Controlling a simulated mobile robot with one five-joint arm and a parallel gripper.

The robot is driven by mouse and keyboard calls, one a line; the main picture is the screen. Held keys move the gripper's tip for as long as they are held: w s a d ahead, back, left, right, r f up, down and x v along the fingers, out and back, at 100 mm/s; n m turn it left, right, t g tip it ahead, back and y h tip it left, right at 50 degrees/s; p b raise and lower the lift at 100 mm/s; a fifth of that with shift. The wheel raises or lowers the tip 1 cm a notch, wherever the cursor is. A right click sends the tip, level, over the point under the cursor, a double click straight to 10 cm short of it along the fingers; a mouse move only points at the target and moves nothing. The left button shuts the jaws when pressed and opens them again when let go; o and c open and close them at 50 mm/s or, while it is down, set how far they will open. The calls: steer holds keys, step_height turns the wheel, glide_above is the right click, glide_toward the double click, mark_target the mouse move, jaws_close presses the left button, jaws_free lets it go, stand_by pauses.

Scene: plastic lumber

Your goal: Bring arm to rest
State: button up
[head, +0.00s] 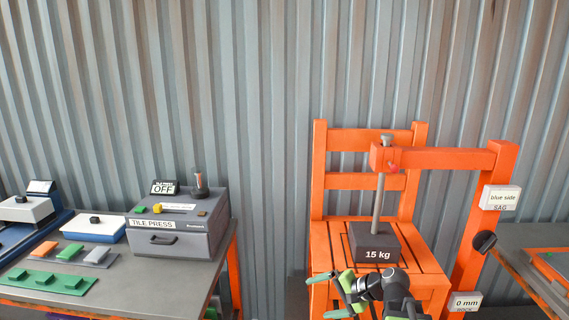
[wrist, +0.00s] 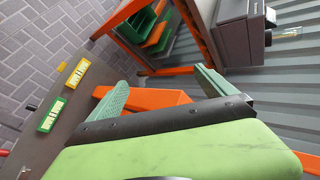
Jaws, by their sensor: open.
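My gripper (head: 330,294) is low in the head view, in front of the orange chair (head: 362,182). Its two green fingers are spread apart and nothing is between them. In the wrist view my gripper (wrist: 165,90) also shows open and empty, with its green fingers apart. The arm behind it runs down out of the bottom of the head view. A dark 15 kg weight (head: 374,243) sits on the chair seat, under a grey rod.
An orange post (head: 478,220) with an arm over the seat stands right of the chair. A grey bench (head: 150,283) with a tile press (head: 178,225) and coloured tiles (head: 55,280) is at left. Another bench (head: 515,240) is at right. A corrugated wall closes off the back.

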steer(key=s+a+f+n+g+h+p, duration=0.1)
steer(key=s+a+f+n+g+h, duration=0.25)
steer(key=s+a, duration=0.2)
steer(key=s+d+f+n+g+h, duration=0.1)
steer(key=s+d+f+n+h, duration=0.1)
steer(key=d, duration=0.3)
steer(key=s+d+f+n+g+h, duration=0.1)
steer(key=s+d+n+h, duration=0.1)
steer(key=d, duration=0.3)
steer(key=shift+f+h, duration=0.4)
steer(key=shift+h, duration=0.35)
